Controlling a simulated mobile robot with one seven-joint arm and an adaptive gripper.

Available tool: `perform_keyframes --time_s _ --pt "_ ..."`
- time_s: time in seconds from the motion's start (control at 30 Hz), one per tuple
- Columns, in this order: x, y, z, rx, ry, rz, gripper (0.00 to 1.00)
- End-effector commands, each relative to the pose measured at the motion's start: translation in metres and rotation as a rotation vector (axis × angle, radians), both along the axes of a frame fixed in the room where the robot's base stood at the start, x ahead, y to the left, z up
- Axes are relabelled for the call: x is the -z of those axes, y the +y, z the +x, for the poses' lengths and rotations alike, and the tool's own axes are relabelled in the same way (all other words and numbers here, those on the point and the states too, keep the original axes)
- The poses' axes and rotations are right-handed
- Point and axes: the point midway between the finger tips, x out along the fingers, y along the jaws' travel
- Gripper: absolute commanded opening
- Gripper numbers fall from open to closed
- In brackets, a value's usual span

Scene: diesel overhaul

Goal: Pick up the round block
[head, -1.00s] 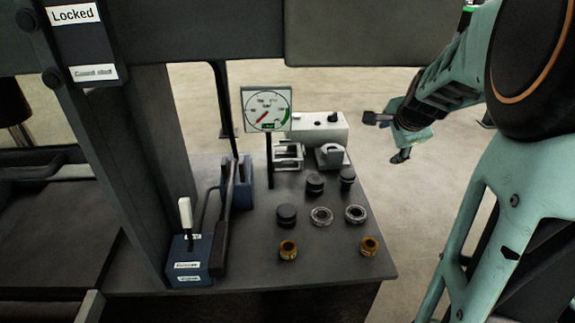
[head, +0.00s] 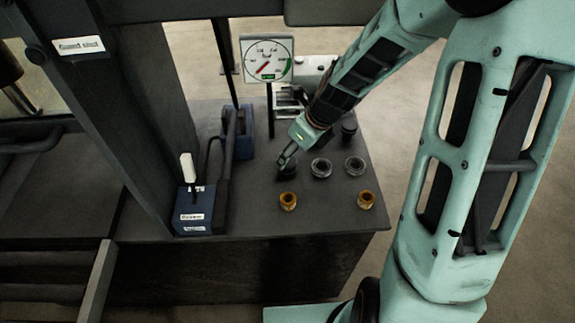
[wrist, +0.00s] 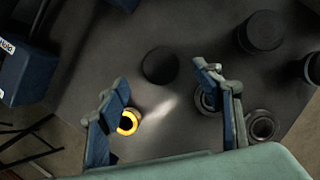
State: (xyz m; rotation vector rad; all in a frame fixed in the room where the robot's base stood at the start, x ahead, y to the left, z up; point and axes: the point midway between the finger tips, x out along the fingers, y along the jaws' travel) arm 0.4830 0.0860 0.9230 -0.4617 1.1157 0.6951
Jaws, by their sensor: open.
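A black round block (head: 288,171) stands on the dark bench top, partly hidden by my gripper in the head view. In the wrist view the same dark round block (wrist: 160,66) lies just beyond and between the fingertips, apart from them. My gripper (head: 287,155) is above it, tilted downward. Its two blue-grey fingers (wrist: 163,79) are spread wide with nothing between them. Two more black round blocks show at the upper right of the wrist view, one nearer (wrist: 262,32) and one at the edge (wrist: 312,68).
Two metal rings (head: 321,168) (head: 355,165) and two brass rings (head: 288,201) (head: 366,200) stand close by. A dial gauge (head: 267,60) rises behind. A blue box with a white lever (head: 192,215) is at left.

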Motion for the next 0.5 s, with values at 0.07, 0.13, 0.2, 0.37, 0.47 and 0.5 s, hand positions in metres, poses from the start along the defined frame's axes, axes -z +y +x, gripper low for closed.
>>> perform_keyframes --time_s 0.07,0.13,0.2,0.37,0.47,0.5 --pt "0.008 0.002 0.002 -0.001 0.002 0.001 0.6" --pt "0.012 0.003 0.003 0.001 0.0 0.0 0.6" --pt "0.014 0.004 0.004 0.001 -0.001 0.0 0.6" --pt "0.024 0.006 0.006 -0.001 0.001 0.0 0.6" --pt "0.036 0.009 0.009 -0.002 0.002 0.0 0.6" --pt "0.041 0.01 0.01 -0.001 0.0 0.0 0.6"
